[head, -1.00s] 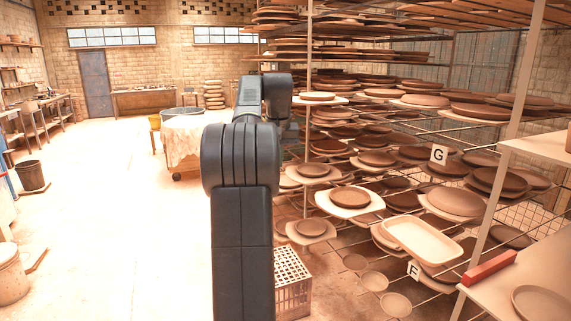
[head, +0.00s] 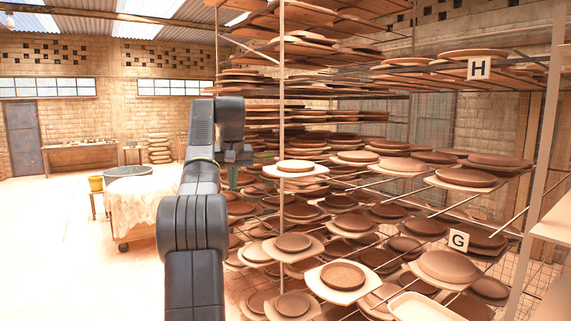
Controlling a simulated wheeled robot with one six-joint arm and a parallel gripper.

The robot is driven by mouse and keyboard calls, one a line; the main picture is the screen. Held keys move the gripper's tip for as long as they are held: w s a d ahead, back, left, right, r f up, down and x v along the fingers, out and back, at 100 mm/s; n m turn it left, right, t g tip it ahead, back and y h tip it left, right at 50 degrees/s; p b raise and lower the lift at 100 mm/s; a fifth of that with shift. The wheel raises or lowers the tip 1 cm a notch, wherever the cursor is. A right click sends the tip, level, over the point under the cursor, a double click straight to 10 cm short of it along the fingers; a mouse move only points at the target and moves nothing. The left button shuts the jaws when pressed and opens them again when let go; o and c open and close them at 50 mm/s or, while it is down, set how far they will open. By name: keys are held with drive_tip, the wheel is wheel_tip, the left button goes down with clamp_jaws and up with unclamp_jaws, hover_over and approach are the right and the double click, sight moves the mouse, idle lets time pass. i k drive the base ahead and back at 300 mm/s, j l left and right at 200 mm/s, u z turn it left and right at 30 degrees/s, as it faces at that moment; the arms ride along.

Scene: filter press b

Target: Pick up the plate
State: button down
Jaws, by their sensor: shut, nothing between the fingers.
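Several round brown clay plates lie on boards across the rack. One plate (head: 343,275) sits on a pale square board in the lower middle of the head view. Another plate (head: 296,166) lies on a board higher up, just right of my arm. A larger domed plate (head: 449,266) is at the lower right, below the G sign. Which one the task means cannot be told. My arm stands upright at the left of the rack. No plate is seen held.
The rack's uprights (head: 282,120) and thin rods stand close on the right. A pale tray (head: 425,308) is cut off at the bottom. A cloth-covered table (head: 140,205) stands behind on the left. The floor (head: 60,250) at left is clear.

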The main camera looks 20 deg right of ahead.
sight(291, 166)
drive_tip(key=i+l+z, duration=0.1)
drive_tip(key=i, duration=0.65)
drive_tip(key=i+l+z, duration=0.1)
drive_tip(key=i, duration=0.7)
drive_tip(key=i+l, duration=0.15)
drive_tip(key=l, duration=0.15)
drive_tip(key=i+l, duration=0.15)
drive_tip(key=l, duration=0.2)
drive_tip(key=i+l, duration=0.1)
drive_tip(key=l, duration=0.2)
drive_tip(key=i+l+z, duration=0.1)
drive_tip(key=l, duration=0.2)
drive_tip(key=i, duration=0.05)
